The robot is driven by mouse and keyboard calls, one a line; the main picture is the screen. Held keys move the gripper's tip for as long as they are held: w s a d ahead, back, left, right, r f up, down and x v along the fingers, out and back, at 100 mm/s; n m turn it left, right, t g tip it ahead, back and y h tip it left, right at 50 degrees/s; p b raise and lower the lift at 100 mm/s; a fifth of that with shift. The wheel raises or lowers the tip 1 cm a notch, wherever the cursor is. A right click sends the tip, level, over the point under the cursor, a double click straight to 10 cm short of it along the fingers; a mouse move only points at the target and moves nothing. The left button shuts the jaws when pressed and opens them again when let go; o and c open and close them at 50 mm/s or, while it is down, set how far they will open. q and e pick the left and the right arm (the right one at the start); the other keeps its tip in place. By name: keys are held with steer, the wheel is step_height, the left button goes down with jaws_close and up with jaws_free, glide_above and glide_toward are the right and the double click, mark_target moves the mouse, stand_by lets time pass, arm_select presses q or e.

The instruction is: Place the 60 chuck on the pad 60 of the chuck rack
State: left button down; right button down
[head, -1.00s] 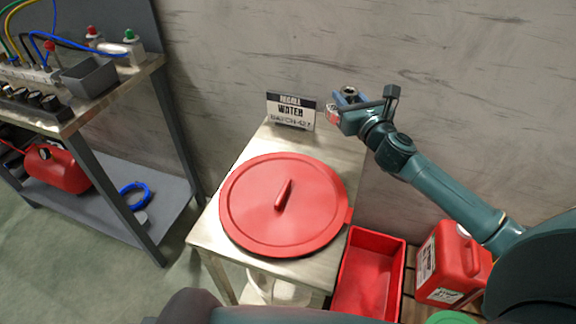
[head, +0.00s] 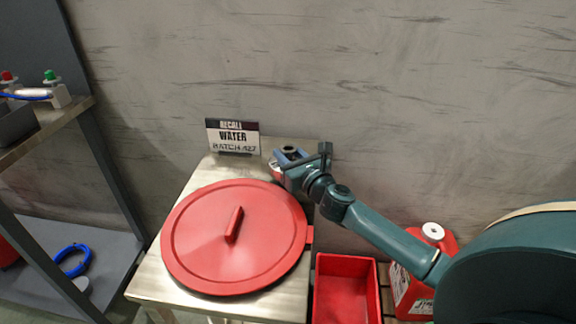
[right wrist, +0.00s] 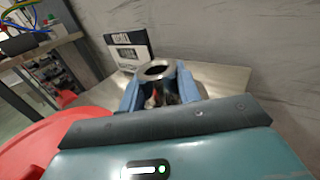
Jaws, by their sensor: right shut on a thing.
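My right gripper (head: 290,157) is above the far right part of a small metal table. It is shut on a chuck (right wrist: 156,70), a round part with a metal ring on top and a dark hole in it. The blue fingers stand on both sides of it in the right wrist view. A little red shows low on the held part; no number on it can be read. The chuck rack and its pad 60 are not in view. My left gripper is not in view.
A large red round lid (head: 195,245) covers most of the metal table (head: 150,283). A "RECALL WATER" sign (head: 232,136) stands at its back. A red bin (head: 345,290) and a red canister (head: 410,285) are to the right. A bench (head: 62,122) is at left.

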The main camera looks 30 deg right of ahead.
steer(key=shift+f+b, duration=0.3)
steer(key=shift+f, duration=0.65)
steer(key=shift+r, duration=0.15)
steer(key=c, duration=1.5)
jaws_free()
steer(key=shift+f, duration=0.35)
steer(key=o, duration=0.5)
steer(key=shift+r, duration=0.1)
steer(key=shift+s+r, duration=0.1)
